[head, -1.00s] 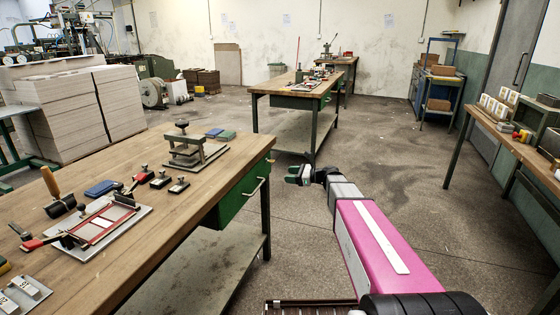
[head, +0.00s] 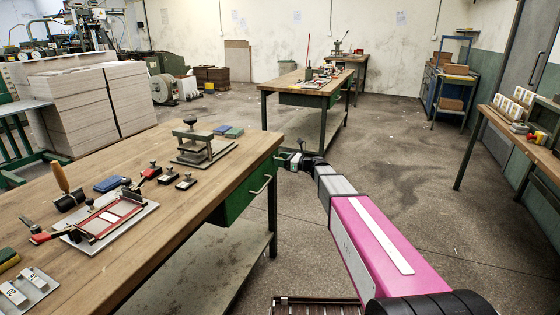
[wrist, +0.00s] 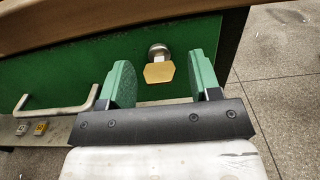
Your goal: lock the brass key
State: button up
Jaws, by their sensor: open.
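The brass key (wrist: 159,73) sits in a round metal lock (wrist: 158,51) on the green drawer front (wrist: 60,68), as the wrist view shows. The key's flat bow faces me and lies roughly level. My gripper (wrist: 161,72) is open, with its green fingers on either side of the key and a gap to it on both sides. In the head view my gripper (head: 291,160) is at the right end of the near workbench, by the green drawer (head: 246,190). The key is too small to make out in the head view.
The drawer's metal handle (wrist: 58,105) is left of the key. The wooden bench top (head: 110,200) overhangs the drawer front and holds a small press (head: 192,145) and several tools. Open floor (head: 400,150) lies to the right.

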jog(key=shift+w+a, duration=0.1)
jog(key=shift+a, duration=0.3)
jog(key=c, duration=0.9)
